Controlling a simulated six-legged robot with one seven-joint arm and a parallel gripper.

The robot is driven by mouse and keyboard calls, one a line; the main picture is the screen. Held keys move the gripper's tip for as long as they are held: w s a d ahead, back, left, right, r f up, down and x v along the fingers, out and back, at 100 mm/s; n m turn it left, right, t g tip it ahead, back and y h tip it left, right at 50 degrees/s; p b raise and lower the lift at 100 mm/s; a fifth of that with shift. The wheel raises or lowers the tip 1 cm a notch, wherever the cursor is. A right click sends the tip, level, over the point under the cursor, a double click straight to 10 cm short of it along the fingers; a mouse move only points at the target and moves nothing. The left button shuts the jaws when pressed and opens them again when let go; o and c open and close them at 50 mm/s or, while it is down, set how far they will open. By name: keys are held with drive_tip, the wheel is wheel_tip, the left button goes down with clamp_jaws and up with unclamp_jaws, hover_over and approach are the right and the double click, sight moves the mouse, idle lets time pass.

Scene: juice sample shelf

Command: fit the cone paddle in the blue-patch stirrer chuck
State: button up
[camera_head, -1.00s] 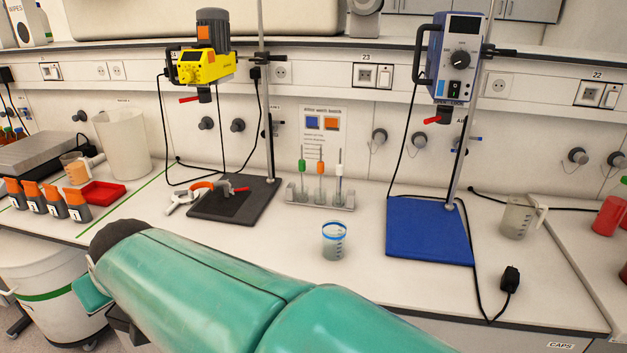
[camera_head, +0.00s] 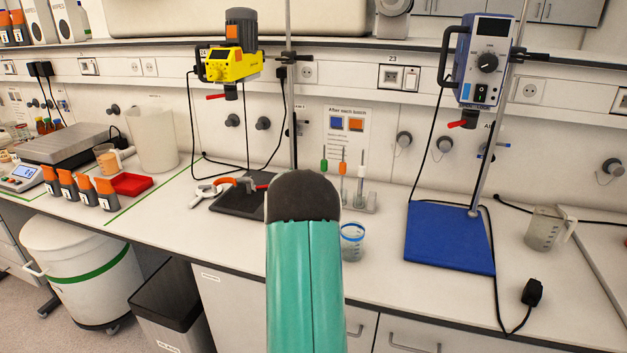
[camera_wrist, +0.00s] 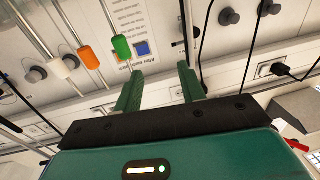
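In the head view the blue stirrer (camera_head: 483,62) hangs on a stand over a blue base plate (camera_head: 449,238); its dark chuck (camera_head: 470,116) has a red lever. A rack (camera_head: 369,208) holds three upright paddles with a green (camera_head: 324,165), an orange (camera_head: 343,168) and a white (camera_head: 361,172) collar. Their lower ends are too small to tell which is the cone. In the wrist view my gripper (camera_wrist: 162,88) is open and empty, with the green collar (camera_wrist: 121,47) close beyond its left finger and the orange collar (camera_wrist: 88,57) farther left.
A yellow stirrer (camera_head: 232,64) stands over a dark plate (camera_head: 238,202) at left. A beaker (camera_head: 352,243) stands in front of the rack. A jug (camera_head: 543,232) and a black plug (camera_head: 532,291) are at right. The bench front between beaker and blue plate is clear.

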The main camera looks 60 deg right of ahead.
drive_tip(key=m+g+h, duration=0.1)
drive_tip(key=g, duration=0.1)
approach(323, 167)
drive_tip(key=d, duration=0.3)
drive_tip(key=shift+w+d+r, duration=0.1)
drive_tip(key=shift+w+d, duration=0.2)
drive_tip(key=shift+d, duration=1.05)
drive_tip(key=shift+w+d+r, duration=0.1)
drive_tip(key=shift+w+d, duration=0.15)
drive_tip(key=shift+d, duration=1.1)
drive_tip(key=shift+w+d+r, duration=0.15)
drive_tip(key=shift+w+d, duration=0.15)
drive_tip(key=shift+d, duration=1.1)
drive_tip(key=shift+c, duration=0.4)
clamp_jaws()
drive_tip(key=shift+r, duration=0.1)
